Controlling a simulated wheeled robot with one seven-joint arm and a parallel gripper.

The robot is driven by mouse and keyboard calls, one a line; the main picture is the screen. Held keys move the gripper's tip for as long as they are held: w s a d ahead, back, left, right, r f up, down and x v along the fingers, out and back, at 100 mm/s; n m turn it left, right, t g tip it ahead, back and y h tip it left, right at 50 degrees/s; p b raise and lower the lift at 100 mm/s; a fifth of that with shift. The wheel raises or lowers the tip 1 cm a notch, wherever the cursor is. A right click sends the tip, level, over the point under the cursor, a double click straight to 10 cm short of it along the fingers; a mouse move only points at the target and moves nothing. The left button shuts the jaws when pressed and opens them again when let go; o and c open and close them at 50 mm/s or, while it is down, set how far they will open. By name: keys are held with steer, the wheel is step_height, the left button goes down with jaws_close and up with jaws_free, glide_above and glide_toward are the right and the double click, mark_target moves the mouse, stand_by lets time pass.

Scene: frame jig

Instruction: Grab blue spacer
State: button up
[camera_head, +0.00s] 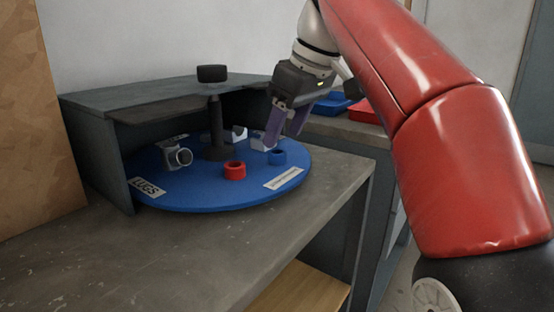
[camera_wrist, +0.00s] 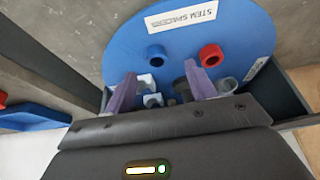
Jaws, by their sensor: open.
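The blue spacer (camera_head: 278,159) is a short ring standing on the right part of the round blue turntable (camera_head: 200,197), close to the "STEM SPACERS" label. In the wrist view the blue spacer (camera_wrist: 156,61) shows just beyond the fingertips, between their lines and nearer the left finger. My gripper (camera_head: 285,130) is open and empty, its two purple fingers pointing down above and behind the spacer, apart from it. In the wrist view the gripper (camera_wrist: 160,76) spans the near part of the turntable (camera_wrist: 120,50).
A red spacer (camera_head: 235,173) stands left of the blue one. A dark post (camera_head: 216,130) rises mid-turntable, with a grey lug (camera_head: 176,155) to its left and white brackets (camera_head: 238,134) behind. A grey housing (camera_head: 95,155) covers the back. The bench front (camera_head: 235,240) is clear.

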mark_target(277, 151)
steer(key=b+x, duration=0.1)
steer(key=x, duration=0.3)
steer(key=shift+w+d+f, duration=0.1)
steer(key=shift+w+f, duration=0.05)
steer(key=shift+w, duration=0.05)
steer(key=shift+c, duration=0.5)
steer(key=c, duration=1)
